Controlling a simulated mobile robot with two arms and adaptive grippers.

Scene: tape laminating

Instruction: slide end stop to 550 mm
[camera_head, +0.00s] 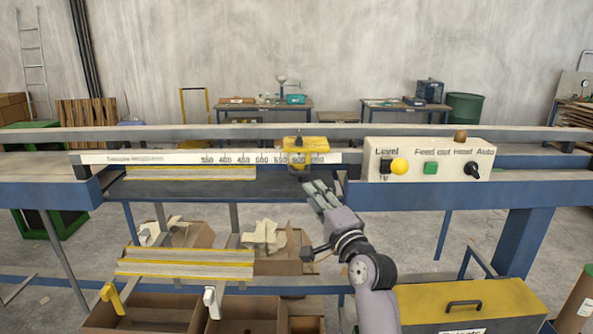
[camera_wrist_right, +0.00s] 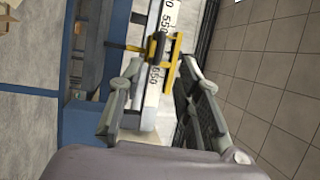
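The yellow end stop (camera_head: 306,152) with a dark knob sits on the white ruler (camera_head: 130,158), towards the right end of its printed scale, to the right of the 550 mark. In the right wrist view the end stop (camera_wrist_right: 174,62) is ahead of the fingers and straddles the ruler (camera_wrist_right: 147,103). My right gripper (camera_head: 318,192) is just below and in front of the end stop. Its fingers (camera_wrist_right: 160,88) are apart with nothing clearly between them; I cannot tell whether they touch the stop. My left gripper is not in view.
A control panel (camera_head: 428,161) with buttons and a knob stands right of the ruler. Yellow-edged strips (camera_head: 190,173) lie below the ruler, with more strips (camera_head: 185,263) on a lower rack. Cardboard boxes (camera_head: 145,312) are underneath. The ruler's face left of the stop is clear.

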